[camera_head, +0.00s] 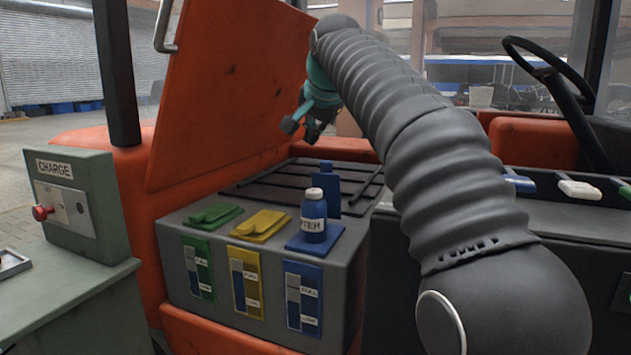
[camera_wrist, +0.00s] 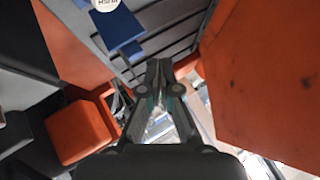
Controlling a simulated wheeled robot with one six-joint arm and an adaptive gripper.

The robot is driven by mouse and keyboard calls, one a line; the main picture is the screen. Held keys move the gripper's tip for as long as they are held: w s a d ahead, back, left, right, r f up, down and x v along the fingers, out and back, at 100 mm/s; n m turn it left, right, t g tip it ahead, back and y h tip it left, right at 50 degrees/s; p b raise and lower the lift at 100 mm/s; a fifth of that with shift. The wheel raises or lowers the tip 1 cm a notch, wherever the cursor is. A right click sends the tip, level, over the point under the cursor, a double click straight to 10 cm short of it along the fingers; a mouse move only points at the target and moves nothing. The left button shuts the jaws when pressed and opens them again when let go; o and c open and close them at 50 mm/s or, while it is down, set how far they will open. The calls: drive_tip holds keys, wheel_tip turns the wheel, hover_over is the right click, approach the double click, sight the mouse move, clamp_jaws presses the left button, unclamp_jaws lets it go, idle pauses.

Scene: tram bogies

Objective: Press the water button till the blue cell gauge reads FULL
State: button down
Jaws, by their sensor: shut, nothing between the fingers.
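A blue bottle (camera_head: 313,217) with a white top and a partly visible label stands upright on the blue cell (camera_head: 303,242) of the grey battery box. In the wrist view a round white top with dark lettering (camera_wrist: 106,4) is cut by the upper edge; it may be the water button. The blue cell gauge (camera_head: 303,297) on the box front has two small white labels, the upper apparently FULL; its exact level is too small to tell. My gripper (camera_head: 312,128) is shut and empty, above and behind the bottle, apart from it; it also shows in the wrist view (camera_wrist: 159,65).
A blue flap (camera_head: 329,187) stands upright behind the bottle. Green (camera_head: 214,216) and yellow (camera_head: 261,225) cells sit to the left, caps closed. A raised orange lid (camera_head: 225,95) stands left of my gripper. A grey CHARGE box (camera_head: 75,200) with a red knob is at far left.

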sight(315, 191)
drive_tip(key=shift+w+d+r, duration=0.1)
drive_tip(key=shift+w+d, duration=0.1)
drive_tip(key=shift+d, duration=0.05)
drive_tip(key=shift+f+b, duration=2.75)
drive_tip(key=shift+f, duration=1.65)
drive_tip(key=shift+f, duration=0.15)
drive_tip(key=shift+f, duration=0.25)
